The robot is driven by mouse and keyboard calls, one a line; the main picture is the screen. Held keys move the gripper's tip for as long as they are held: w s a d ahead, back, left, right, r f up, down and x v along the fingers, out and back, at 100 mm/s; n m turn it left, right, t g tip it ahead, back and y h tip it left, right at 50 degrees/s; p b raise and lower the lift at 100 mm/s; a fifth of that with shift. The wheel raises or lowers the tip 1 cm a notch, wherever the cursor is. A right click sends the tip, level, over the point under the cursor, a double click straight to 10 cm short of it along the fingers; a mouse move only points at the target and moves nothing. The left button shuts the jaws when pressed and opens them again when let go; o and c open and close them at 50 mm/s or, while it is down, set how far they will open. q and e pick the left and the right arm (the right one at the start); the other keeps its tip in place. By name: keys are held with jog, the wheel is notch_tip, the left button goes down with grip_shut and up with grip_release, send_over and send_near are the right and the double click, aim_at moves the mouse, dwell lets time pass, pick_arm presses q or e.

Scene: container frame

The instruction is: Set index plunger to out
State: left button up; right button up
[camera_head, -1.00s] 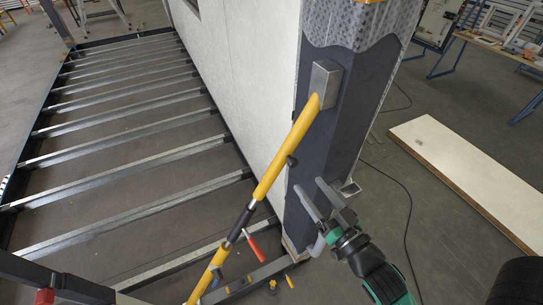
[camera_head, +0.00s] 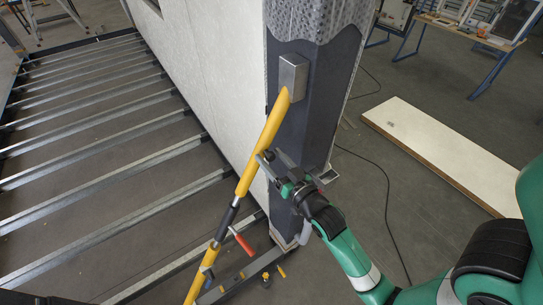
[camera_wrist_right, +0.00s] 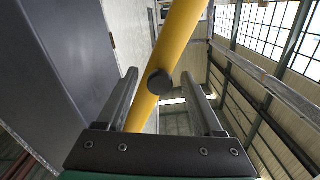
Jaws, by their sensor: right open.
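The index plunger shows in the right wrist view as a dark round knob (camera_wrist_right: 159,81) on the side of the yellow brace tube (camera_head: 271,122). The brace leans diagonally against the dark corner post. My right gripper (camera_head: 270,160) is open at the brace. In the wrist view its two fingers lie either side of the knob, with a gap on each side. In the head view the gripper largely hides the knob. Whether the plunger is in or out cannot be told. My left gripper is not in view.
The grey corner post (camera_head: 312,120) and white wall panel (camera_head: 215,75) stand close beside the gripper. A red-handled lever (camera_head: 241,240) sits lower by the brace. Steel floor joists (camera_head: 95,180) lie left. A pale board (camera_head: 440,150) lies on the floor at right.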

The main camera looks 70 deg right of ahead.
jog(key=shift+c, duration=0.3)
grip_shut()
dwell(1.2)
